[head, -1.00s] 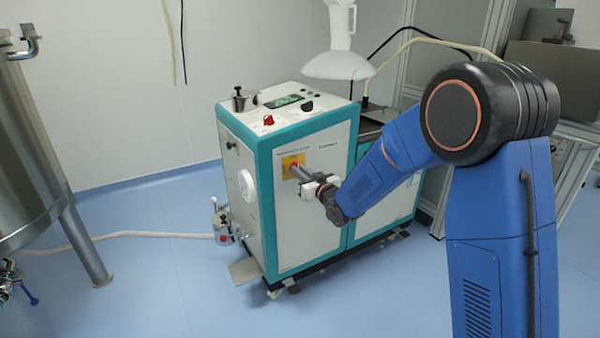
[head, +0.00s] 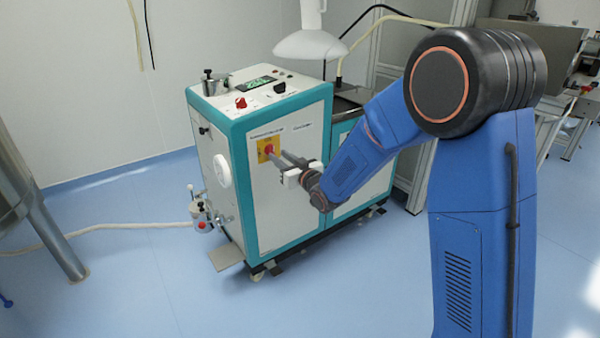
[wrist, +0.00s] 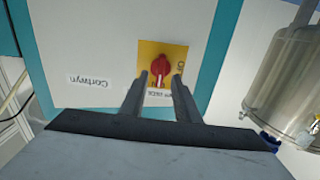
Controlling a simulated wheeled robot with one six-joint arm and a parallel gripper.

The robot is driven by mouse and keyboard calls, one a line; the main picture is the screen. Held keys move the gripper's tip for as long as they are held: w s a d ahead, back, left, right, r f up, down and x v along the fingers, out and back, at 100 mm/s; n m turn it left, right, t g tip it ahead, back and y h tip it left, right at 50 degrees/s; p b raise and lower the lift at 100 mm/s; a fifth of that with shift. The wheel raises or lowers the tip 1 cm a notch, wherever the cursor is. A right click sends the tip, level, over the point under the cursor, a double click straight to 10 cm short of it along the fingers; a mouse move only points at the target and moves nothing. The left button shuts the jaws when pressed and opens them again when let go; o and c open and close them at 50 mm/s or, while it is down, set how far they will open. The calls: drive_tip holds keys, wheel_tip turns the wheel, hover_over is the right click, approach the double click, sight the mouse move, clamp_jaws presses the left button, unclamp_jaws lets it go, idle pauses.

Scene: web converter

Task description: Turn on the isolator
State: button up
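The isolator is a red rotary knob (wrist: 159,72) on a yellow plate (wrist: 176,52), on the white front panel of a teal-edged machine. In the head view the red knob (head: 269,150) shows at the upper left of that panel. My gripper (head: 280,158) reaches it from the right; in the wrist view its two fingers (wrist: 160,82) are apart, one on each side of the knob's lower part. The gripper is open, with gaps between fingers and knob. I cannot tell whether the fingertips are level with the knob in depth.
The machine (head: 285,215) stands on wheels on a blue floor. Another red knob (head: 241,103) is on its top. A white hood (head: 311,42) hangs above. The floor in front is clear.

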drive_tip(key=v, duration=1.3)
drive_tip(key=shift+s+d, duration=0.25)
drive_tip(key=shift+s, duration=0.1)
